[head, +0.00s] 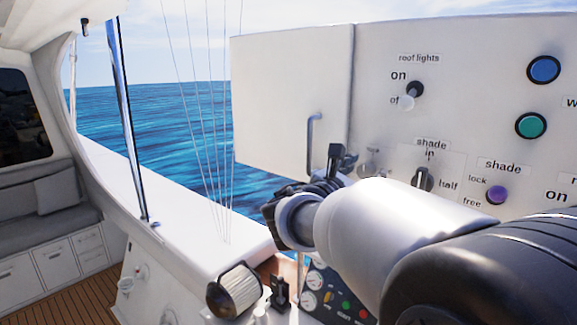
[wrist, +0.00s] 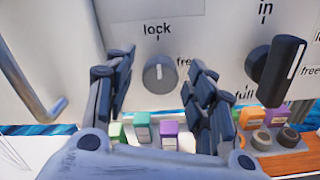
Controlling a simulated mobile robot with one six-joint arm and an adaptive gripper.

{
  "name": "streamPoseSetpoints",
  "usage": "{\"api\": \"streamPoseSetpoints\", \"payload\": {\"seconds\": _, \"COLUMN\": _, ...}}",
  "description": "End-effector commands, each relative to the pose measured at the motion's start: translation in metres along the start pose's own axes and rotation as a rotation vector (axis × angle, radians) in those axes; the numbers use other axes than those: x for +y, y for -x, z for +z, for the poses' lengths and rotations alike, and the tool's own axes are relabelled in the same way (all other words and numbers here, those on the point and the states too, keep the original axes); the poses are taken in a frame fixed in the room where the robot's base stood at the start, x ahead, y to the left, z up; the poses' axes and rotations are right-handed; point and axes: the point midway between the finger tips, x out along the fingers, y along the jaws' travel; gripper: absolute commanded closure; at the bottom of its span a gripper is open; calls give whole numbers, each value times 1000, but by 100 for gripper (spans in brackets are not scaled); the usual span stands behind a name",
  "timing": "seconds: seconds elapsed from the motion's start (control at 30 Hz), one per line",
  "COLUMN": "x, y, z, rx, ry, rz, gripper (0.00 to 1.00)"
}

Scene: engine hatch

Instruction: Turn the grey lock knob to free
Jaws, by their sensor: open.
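The grey lock knob (wrist: 158,74) is a round dial on the white panel, under the label "lock", with "free" to its right. Its white mark points up toward "lock". In the head view the knob (head: 369,168) is small and partly hidden by my arm. My gripper (wrist: 161,70) is open, one finger on each side of the knob in the wrist view. No contact shows, and I cannot tell how far the fingertips are from the panel. In the head view my gripper (head: 338,160) is in front of the panel, left of the knob.
A large dark shade knob (wrist: 281,72) is right of the grey knob, also seen in the head view (head: 423,178). A hatch door handle (head: 312,142) stands out on the left. Several coloured blocks (wrist: 168,130) sit below the panel. A purple button (head: 496,195) is further right.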

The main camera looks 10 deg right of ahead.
Motion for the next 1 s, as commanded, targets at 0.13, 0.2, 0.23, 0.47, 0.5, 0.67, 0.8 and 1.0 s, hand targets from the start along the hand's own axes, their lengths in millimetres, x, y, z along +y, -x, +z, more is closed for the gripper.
{"api": "streamPoseSetpoints", "payload": {"seconds": 0.13, "x": 0, "y": -11, "z": 1, "rx": -1, "ry": -1, "rz": -1, "gripper": 50}}
{"api": "streamPoseSetpoints", "payload": {"seconds": 0.2, "x": 0, "y": -13, "z": 0, "rx": 0, "ry": -1, "rz": -1, "gripper": 50}}
{"api": "streamPoseSetpoints", "payload": {"seconds": 0.23, "x": 0, "y": -13, "z": 0, "rx": 0, "ry": -1, "rz": -1, "gripper": 50}}
{"api": "streamPoseSetpoints", "payload": {"seconds": 0.47, "x": 0, "y": -13, "z": 0, "rx": 0, "ry": -1, "rz": 0, "gripper": 51}}
{"api": "streamPoseSetpoints", "payload": {"seconds": 0.5, "x": 0, "y": -13, "z": 0, "rx": 0, "ry": -1, "rz": 0, "gripper": 54}}
{"api": "streamPoseSetpoints", "payload": {"seconds": 0.67, "x": 0, "y": -13, "z": 0, "rx": 0, "ry": -1, "rz": 0, "gripper": 64}}
{"api": "streamPoseSetpoints", "payload": {"seconds": 0.8, "x": 0, "y": -13, "z": 0, "rx": 0, "ry": -1, "rz": 0, "gripper": 74}}
{"api": "streamPoseSetpoints", "payload": {"seconds": 1.0, "x": 0, "y": -13, "z": 0, "rx": 0, "ry": -1, "rz": 0, "gripper": 87}}
